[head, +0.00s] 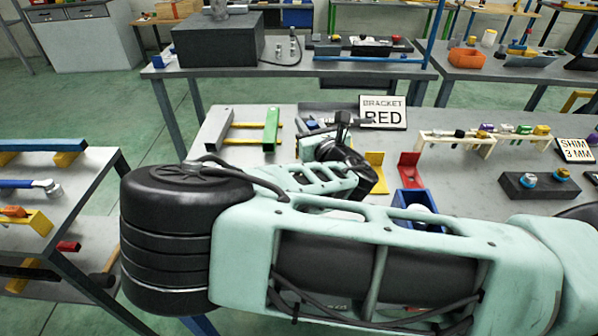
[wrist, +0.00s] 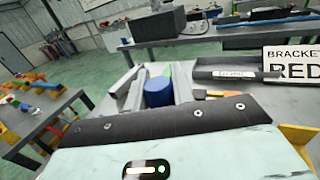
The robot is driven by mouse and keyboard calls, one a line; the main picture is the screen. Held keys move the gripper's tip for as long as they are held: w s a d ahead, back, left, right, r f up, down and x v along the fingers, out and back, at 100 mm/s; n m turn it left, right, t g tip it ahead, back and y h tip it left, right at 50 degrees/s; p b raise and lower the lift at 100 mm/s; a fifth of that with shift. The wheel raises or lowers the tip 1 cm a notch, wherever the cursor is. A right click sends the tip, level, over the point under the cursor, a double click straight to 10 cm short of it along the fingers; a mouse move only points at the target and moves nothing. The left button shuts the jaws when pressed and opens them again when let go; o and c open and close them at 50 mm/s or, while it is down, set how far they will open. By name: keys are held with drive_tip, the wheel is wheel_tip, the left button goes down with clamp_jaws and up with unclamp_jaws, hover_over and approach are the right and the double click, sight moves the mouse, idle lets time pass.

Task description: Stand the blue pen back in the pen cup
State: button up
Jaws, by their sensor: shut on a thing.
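In the head view my black gripper (head: 341,128) is over the middle table, left of and below the BRACKET RED sign, and partly hidden by my own arm. I cannot make out the pen there. I cannot pick out a pen cup in either view.
The BRACKET RED sign (head: 383,112) stands close behind my gripper. A green bar (head: 271,129) on a rack is to the left. A yellow bracket (head: 376,172), a red bracket (head: 410,168) and a blue bin (head: 418,208) are to the right. A cream rack (head: 480,143) stands further right.

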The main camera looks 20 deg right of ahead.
drive_tip(key=shift+w+f, duration=0.15)
drive_tip(key=shift+w, duration=0.2)
wheel_tip(320, 180, down, 10)
drive_tip(key=p, duration=0.2)
drive_tip(key=shift+r, duration=0.2)
drive_tip(key=shift+w, duration=0.1)
drive_tip(key=shift+f, duration=0.15)
drive_tip(key=o, duration=1)
